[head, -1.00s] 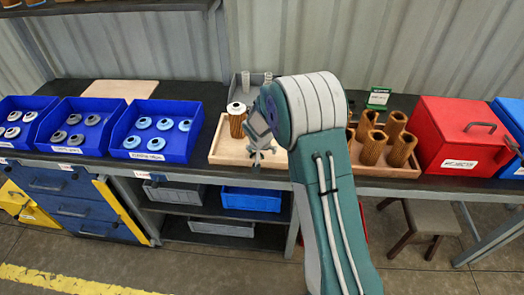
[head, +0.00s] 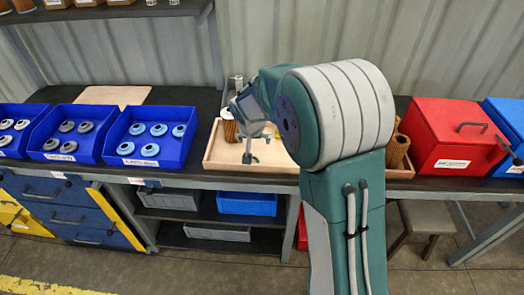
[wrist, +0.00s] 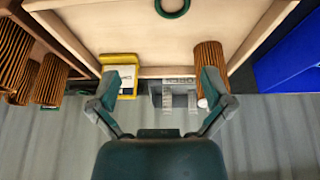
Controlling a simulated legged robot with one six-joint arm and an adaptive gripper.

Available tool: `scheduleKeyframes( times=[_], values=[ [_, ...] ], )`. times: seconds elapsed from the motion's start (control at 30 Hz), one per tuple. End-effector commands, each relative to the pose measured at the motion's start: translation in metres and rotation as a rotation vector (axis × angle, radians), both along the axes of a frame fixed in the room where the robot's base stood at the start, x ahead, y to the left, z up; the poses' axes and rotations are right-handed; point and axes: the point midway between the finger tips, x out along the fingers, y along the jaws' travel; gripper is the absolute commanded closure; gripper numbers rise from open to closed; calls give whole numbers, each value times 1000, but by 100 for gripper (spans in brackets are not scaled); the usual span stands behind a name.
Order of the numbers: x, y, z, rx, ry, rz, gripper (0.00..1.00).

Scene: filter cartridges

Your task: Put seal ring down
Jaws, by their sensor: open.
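A dark green seal ring (wrist: 172,7) lies flat on the bare floor of the wooden tray (wrist: 110,30), at the top edge of the wrist view, partly cut off. My gripper (wrist: 160,84) is open, with its two fingers wide apart and nothing between them. It also shows in the head view (head: 247,150), pointing down over the tray. The ring is apart from the fingers in the wrist view.
Several cartridges (wrist: 50,80) stand on the tray's other side, mostly behind my arm in the head view. A yellow block (wrist: 121,59) and a grey fixture (wrist: 176,95) are near the fingers. Blue bins (head: 152,145) stand left, a red box (head: 455,140) right.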

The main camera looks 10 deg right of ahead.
Motion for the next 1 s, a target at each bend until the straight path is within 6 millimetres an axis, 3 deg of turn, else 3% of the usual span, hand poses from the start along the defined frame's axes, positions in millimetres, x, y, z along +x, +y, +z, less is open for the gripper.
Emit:
scheduleKeyframes(
  times=[0.17,0.3,0.5,0.73,1.0],
  values=[
    [-31,-8,45,-2,-18,23,0],
    [-72,-14,86,-3,-28,57,0],
    [-135,-21,128,-3,-41,112,0],
    [-212,-24,155,2,-63,188,0],
    [-291,-21,161,7,-93,284,0]
  ],
)
